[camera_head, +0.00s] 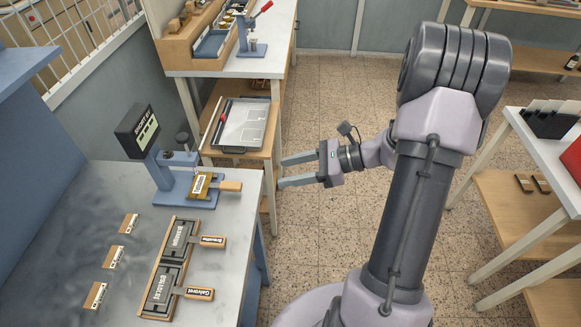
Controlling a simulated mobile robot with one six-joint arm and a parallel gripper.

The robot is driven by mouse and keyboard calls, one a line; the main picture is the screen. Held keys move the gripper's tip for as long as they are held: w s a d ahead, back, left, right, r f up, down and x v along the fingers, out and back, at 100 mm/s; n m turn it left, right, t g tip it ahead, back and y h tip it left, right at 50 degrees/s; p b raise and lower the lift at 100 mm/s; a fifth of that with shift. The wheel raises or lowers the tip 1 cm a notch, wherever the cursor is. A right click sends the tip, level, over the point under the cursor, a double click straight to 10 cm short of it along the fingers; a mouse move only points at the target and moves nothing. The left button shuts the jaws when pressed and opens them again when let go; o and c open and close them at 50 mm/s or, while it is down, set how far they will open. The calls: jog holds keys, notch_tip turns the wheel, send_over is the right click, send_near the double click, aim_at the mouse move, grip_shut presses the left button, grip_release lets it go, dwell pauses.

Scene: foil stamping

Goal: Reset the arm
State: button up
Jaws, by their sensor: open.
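My gripper (298,169) is open and empty. Its two fingers point left, over the floor just right of the grey work table (100,200). My arm rises from the lower right and bends at the top, with the gripper at its lower left end. Nothing is between the fingers, and they appear apart from the table and the shelf in this view.
On the grey table stand a blue stamping press (170,172) with a small display (137,130), a wooden tray (168,268) with dark handled plates, and several small cards (113,257). A bench (225,64) stands behind, a white-topped table (560,165) right. Tiled floor (330,85) is clear between.

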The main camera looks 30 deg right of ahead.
dwell(0.3)
jog(key=s+a+r+n+g+h, duration=0.2)
jog(key=s+a+r+n+h, duration=0.7)
jog(key=s+a+r+n, duration=0.5)
jog(key=shift+s+a+n, duration=0.85)
jog(key=shift+a+n, duration=0.65)
jog(key=shift+n, duration=1.9)
jog(key=shift+r, duration=0.1)
